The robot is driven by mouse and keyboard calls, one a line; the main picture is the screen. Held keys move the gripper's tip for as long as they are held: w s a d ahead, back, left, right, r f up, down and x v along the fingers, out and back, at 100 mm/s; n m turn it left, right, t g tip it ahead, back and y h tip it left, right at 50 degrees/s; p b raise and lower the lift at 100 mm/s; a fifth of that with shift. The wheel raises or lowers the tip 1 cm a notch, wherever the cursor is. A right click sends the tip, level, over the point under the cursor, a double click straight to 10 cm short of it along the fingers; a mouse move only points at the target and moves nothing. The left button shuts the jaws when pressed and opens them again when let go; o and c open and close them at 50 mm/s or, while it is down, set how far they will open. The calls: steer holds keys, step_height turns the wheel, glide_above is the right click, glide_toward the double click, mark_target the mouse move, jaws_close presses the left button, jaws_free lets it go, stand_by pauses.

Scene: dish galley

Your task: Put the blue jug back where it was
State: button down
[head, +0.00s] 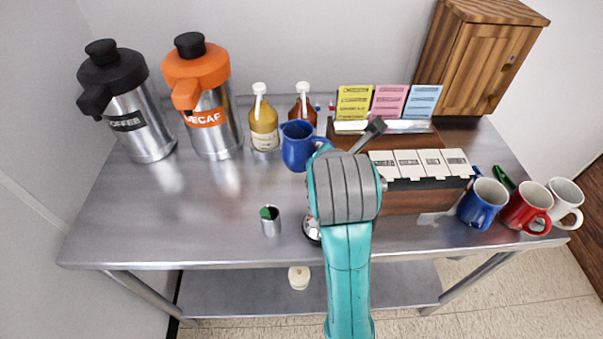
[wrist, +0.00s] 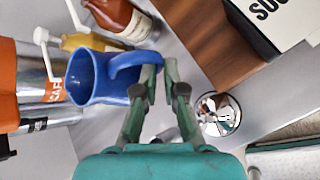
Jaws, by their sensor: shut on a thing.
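The blue jug (head: 295,148) is just left of my arm in the head view, in front of the syrup bottles and apparently upright. In the wrist view the jug (wrist: 92,78) has its open mouth to the left and its handle to the right. My gripper (wrist: 160,70) is shut on the handle. In the head view my arm hides the gripper and part of the handle. I cannot tell whether the jug's base touches the steel counter (head: 140,215).
Two syrup bottles (head: 264,122) (head: 303,107) stand close behind the jug. Coffee (head: 150,133) and decaf (head: 213,130) dispensers are left. The packet box (head: 420,199) and mugs (head: 482,203) are right. The left front counter is clear.

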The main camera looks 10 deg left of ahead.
step_height(320, 180, down, 10)
steer(key=shift+w+f, duration=0.1)
steer(key=shift+w, duration=0.05)
stand_by(0.4)
steer(key=c, duration=1.7)
jaws_free()
steer(key=shift+f, duration=0.1)
steer(key=shift+o, duration=0.7)
steer(key=shift+r, duration=0.2)
steer(key=v, duration=1.2)
